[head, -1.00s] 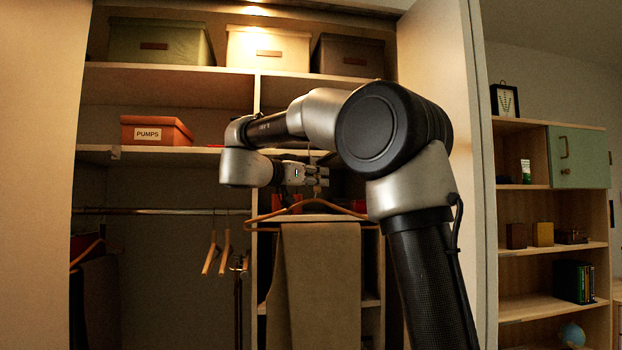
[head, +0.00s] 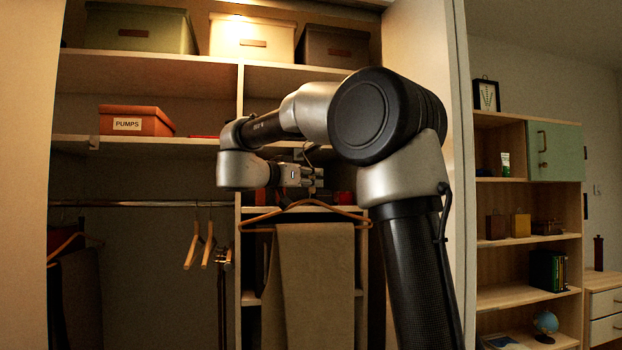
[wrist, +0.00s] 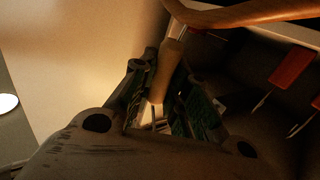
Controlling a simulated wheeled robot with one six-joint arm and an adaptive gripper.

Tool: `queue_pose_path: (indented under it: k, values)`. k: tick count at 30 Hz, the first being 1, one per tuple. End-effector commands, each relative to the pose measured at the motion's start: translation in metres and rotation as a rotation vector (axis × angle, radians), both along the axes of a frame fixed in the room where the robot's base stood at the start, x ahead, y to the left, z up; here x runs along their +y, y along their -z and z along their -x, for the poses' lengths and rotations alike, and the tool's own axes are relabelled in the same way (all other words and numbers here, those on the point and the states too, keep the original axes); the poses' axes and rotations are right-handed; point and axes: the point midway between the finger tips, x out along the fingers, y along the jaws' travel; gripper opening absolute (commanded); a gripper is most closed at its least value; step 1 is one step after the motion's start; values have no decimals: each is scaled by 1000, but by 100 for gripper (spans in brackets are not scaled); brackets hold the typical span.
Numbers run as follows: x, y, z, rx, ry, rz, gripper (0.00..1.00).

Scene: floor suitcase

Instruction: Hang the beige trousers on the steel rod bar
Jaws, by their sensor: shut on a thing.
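The beige trousers (head: 318,290) hang folded over a wooden hanger (head: 262,217) in the head view. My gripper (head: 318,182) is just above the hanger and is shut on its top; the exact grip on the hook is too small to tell. The steel rod bar (head: 135,204) runs across the left bay of the closet, left of my gripper and the trousers. In the wrist view, my gripper's fingers (wrist: 168,95) close around a part of the hanger, and a wooden hanger arm (wrist: 250,13) crosses the top right. The hook is mostly hidden.
Two empty wooden hangers (head: 193,245) hang near the rod's right end. Dark clothes (head: 80,295) hang at its left end, with free rod between. An upright divider (head: 239,260) separates the bays. An orange PUMPS box (head: 136,121) sits on the shelf above the rod.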

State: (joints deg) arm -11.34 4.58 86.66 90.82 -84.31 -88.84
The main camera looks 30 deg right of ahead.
Motion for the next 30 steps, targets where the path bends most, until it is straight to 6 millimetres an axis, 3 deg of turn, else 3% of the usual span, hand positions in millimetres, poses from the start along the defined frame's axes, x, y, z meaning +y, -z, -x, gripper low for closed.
queue_pose_path:
  k: [22,23,26,27,30]
  values:
    - [0,5,0,-1,0,1,0]
    - [0,5,0,-1,0,1,18]
    - [0,5,0,-1,0,1,36]
    - [0,5,0,-1,0,1,41]
    - [0,6,0,-1,0,1,41]
